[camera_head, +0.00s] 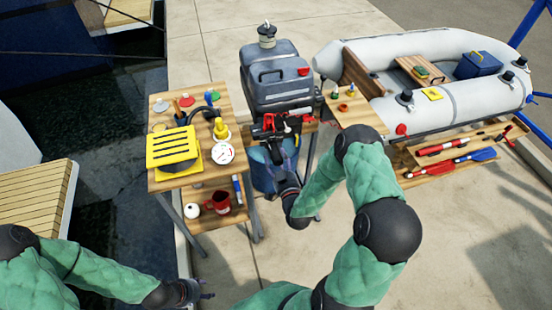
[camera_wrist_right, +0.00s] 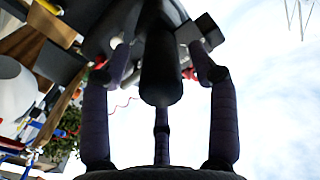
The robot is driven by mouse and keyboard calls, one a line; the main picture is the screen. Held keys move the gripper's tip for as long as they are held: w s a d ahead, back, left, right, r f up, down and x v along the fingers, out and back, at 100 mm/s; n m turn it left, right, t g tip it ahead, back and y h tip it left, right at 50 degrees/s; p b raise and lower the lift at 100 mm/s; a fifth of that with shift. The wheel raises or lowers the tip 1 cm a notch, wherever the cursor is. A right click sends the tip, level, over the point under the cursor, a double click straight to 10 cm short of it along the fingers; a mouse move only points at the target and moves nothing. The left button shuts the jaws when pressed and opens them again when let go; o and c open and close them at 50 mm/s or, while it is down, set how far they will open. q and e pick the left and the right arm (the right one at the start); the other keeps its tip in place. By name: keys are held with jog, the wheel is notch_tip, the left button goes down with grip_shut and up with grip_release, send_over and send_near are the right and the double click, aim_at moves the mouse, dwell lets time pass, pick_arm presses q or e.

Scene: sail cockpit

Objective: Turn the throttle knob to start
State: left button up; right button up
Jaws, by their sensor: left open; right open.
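The outboard motor (camera_head: 275,78) stands upright, with a red and black control assembly (camera_head: 277,125) on its near side. In the right wrist view a black rounded cylinder, apparently the throttle knob (camera_wrist_right: 161,72), points toward my palm. My right gripper (camera_head: 283,163) is below the control assembly; in its wrist view the open fingers (camera_wrist_right: 163,75) stand around the knob, with visible gaps at the sides. Contact cannot be told. In the head view the knob is hard to make out near the gripper. My left gripper (camera_head: 203,291) is open and empty at the bottom left, far from the motor.
A blue bucket (camera_head: 263,180) is below the motor. A grey inflatable boat (camera_head: 455,110) lies at right. Water is at left.

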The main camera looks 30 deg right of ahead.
jog(key=shift+x, duration=0.8)
jog(key=shift+s, duration=0.1)
jog(key=c, duration=1.1)
jog(key=shift+c, duration=0.2)
jog(key=shift+m, duration=0.3)
jog(key=m+b, duration=0.1)
jog(key=m, duration=0.2)
jog(key=shift+a+m+b, duration=0.1)
jog(key=shift+m+b, duration=0.4)
jog(key=shift+m, duration=1.5)
